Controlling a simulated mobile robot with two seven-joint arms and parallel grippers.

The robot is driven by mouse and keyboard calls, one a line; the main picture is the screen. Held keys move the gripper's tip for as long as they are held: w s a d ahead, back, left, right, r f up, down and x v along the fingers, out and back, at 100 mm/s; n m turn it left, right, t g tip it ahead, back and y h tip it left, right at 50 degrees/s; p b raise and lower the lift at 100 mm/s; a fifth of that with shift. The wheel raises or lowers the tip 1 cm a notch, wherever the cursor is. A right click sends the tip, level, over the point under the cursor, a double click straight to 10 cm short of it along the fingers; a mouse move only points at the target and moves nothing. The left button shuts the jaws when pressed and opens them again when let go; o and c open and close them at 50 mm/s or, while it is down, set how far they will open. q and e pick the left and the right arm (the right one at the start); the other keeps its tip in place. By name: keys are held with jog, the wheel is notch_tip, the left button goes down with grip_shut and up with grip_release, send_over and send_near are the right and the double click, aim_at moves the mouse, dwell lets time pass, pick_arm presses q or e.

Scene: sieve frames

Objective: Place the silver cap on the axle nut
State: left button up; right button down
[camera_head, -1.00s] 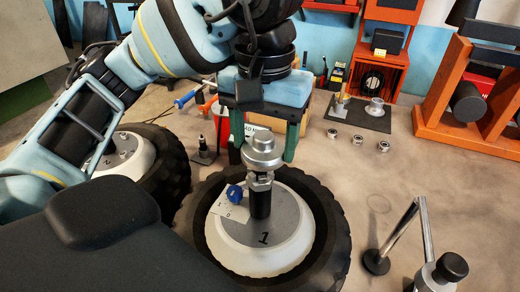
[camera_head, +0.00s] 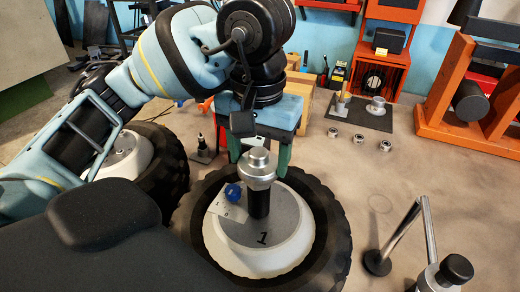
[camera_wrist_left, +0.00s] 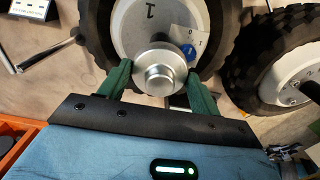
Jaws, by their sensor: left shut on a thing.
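The silver cap (camera_head: 258,167) is a stepped round metal piece, upright, between the green fingers of my left gripper (camera_head: 259,160). The gripper is shut on it. In the head view the cap stands directly over the black axle (camera_head: 259,204) of wheel 1 (camera_head: 283,241), and the axle nut is hidden by it. I cannot tell whether the cap is fully seated. The left wrist view also shows the cap (camera_wrist_left: 160,72) between the fingertips (camera_wrist_left: 160,80), in front of the wheel's hub. My right gripper is not in view.
A white card with a blue knob (camera_head: 233,192) lies on the hub beside the axle. A second wheel (camera_head: 165,165) is at left. Several silver nuts (camera_head: 359,138) lie on the floor near a dark mat (camera_head: 366,120).

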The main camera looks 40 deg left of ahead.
aim_at(259, 152)
pick_arm(q)
jog(key=shift+f, duration=0.2)
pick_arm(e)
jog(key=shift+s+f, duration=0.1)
pick_arm(q)
jog(key=o, duration=1)
jog(key=shift+r, duration=0.1)
jog(key=shift+r, duration=0.25)
jog(key=shift+r+p, duration=1.4)
jog(key=shift+r, duration=4.9)
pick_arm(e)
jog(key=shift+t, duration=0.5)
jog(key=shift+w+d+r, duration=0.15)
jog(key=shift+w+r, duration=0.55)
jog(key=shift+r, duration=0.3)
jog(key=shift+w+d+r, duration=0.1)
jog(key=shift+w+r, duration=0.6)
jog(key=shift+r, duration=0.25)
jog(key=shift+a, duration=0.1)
